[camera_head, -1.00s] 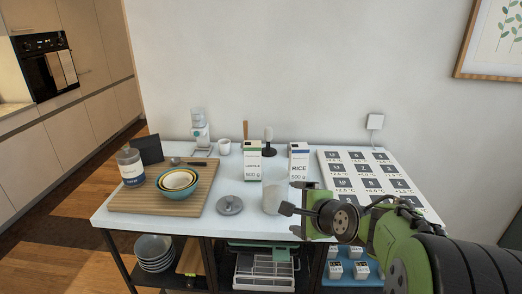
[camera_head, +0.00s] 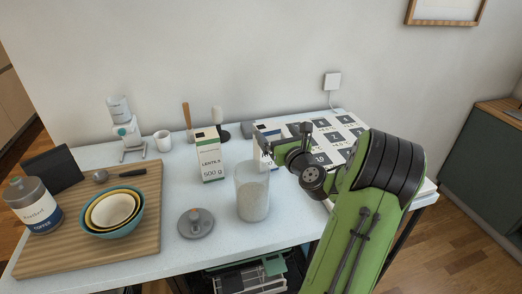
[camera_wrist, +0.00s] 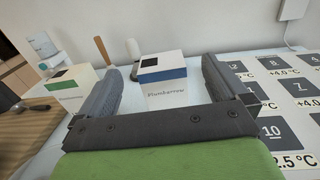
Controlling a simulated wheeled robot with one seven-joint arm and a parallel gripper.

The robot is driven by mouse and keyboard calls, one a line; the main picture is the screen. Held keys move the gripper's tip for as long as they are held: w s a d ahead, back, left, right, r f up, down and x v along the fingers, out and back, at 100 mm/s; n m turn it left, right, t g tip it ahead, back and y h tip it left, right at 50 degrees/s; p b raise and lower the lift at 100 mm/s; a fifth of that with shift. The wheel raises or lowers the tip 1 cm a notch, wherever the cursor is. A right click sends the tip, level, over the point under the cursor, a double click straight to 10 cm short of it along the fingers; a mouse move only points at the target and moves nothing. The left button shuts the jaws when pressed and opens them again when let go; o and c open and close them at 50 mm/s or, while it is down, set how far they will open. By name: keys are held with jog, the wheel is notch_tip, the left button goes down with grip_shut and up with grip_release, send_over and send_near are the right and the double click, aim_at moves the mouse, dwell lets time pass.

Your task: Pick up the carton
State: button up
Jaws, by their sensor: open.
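A white carton with a blue band (camera_wrist: 163,92) stands upright on the table. In the wrist view it appears between my gripper's two fingers, beyond the palm, with clear gaps at both sides. My gripper (camera_wrist: 160,68) is open and empty, low over the table. A second carton with a green band, marked lentils (camera_head: 210,160), stands to the left; it also shows left of the fingers in the wrist view (camera_wrist: 70,90).
A clear container (camera_head: 252,192) stands close in front of the cartons, beside a grey lidded disc (camera_head: 196,224). A board with bowls (camera_head: 114,210) and a jar (camera_head: 36,208) lies at left. A labelled panel (camera_wrist: 265,100) lies at right.

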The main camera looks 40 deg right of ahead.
aim_at(267, 133)
jog(key=f+b, duration=0.2)
jog(key=f, duration=0.3)
jog(key=shift+w+f, duration=0.1)
jog(key=shift+w, duration=0.1)
jog(key=x, duration=0.2)
jog(key=p+x, duration=0.1)
jog(key=x, duration=0.2)
jog(key=r+x, duration=0.1)
jog(key=x, duration=0.1)
jog(key=shift+w+d, duration=0.1)
jog(key=shift+w, duration=0.2)
jog(key=shift+s, duration=0.1)
jog(key=c, duration=1.8)
